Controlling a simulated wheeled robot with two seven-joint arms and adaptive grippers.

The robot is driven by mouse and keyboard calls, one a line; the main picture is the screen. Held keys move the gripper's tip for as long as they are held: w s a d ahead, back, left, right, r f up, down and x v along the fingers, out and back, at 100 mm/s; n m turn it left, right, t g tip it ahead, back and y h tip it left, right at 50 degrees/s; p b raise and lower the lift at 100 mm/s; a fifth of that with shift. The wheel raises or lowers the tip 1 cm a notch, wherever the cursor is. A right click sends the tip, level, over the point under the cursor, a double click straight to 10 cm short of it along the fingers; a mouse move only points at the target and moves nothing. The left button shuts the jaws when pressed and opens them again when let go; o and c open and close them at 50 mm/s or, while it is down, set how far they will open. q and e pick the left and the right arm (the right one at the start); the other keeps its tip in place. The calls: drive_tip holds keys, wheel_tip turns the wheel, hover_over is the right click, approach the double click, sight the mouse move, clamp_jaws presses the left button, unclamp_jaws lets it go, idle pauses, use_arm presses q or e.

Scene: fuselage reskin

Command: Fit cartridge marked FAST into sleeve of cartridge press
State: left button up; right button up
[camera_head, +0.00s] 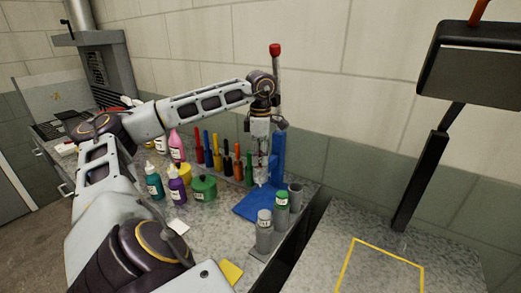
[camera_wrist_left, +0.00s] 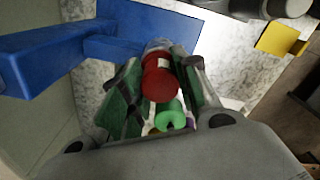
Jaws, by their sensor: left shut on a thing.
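My left gripper (camera_head: 262,168) is shut on a red-ended cartridge (camera_wrist_left: 160,84) beside the press column. The left wrist view shows the cartridge between the two fingers of that gripper (camera_wrist_left: 160,72); any marking on it cannot be read. The blue cartridge press (camera_head: 278,150) stands upright on its flat base (camera_head: 258,205). It also shows at the left of the wrist view (camera_wrist_left: 50,52). The held cartridge is over the base; whether it touches the sleeve cannot be told, as the gripper covers that spot. My right gripper is out of view.
Bottles, a green pot (camera_head: 203,188) and several coloured tools stand left. A red-knobbed lever (camera_head: 275,50) rises behind my gripper.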

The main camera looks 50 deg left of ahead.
use_arm(q)
drive_tip(key=shift+f, duration=0.2)
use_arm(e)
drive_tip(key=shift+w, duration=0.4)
use_arm(q)
drive_tip(key=o, duration=1.1)
drive_tip(key=shift+r, duration=0.2)
drive_tip(key=shift+r+p, duration=2)
drive_tip(key=shift+r, duration=0.35)
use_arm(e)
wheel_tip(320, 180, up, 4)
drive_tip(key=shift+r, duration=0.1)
use_arm(q)
drive_tip(key=shift+d+f, duration=0.1)
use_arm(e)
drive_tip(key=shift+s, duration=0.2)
